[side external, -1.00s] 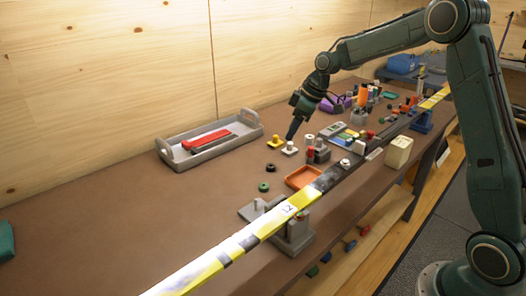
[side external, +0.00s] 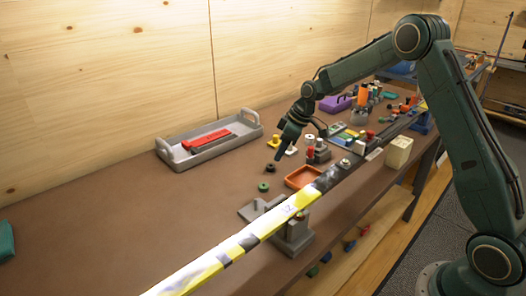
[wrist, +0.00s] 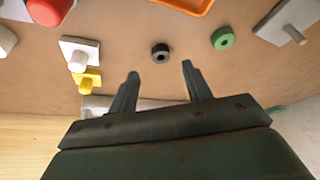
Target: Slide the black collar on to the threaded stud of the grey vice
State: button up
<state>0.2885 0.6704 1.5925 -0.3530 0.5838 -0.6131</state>
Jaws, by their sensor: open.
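The black collar (side external: 270,168) lies flat on the brown bench, its hole facing up. It also shows in the wrist view (wrist: 160,53), just beyond the gap between my fingertips. My gripper (side external: 279,158) is open and empty, pointing down above and close to the collar. Its two spread fingers show in the wrist view (wrist: 160,70). A grey vice-like block (side external: 294,238) stands at the bench's front edge, under the yellow-and-black bar; I cannot make out a threaded stud on it. Beside it is a grey plate with an upright peg (side external: 258,206).
A green collar (side external: 263,187) lies near the black one. A yellow plate with a peg (wrist: 87,80) and a white one (wrist: 78,55) stand behind. An orange tray (side external: 300,177) and the striped bar (side external: 240,241) are towards the front. The left bench is mostly clear.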

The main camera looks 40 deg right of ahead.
aim_at(274, 166)
jog(key=shift+w+a+f, duration=0.1)
jog(key=shift+w+f, duration=0.05)
jog(key=shift+f, duration=0.25)
jog(key=shift+x, duration=2.6)
jog(key=shift+w, duration=0.1)
jog(key=c, duration=1)
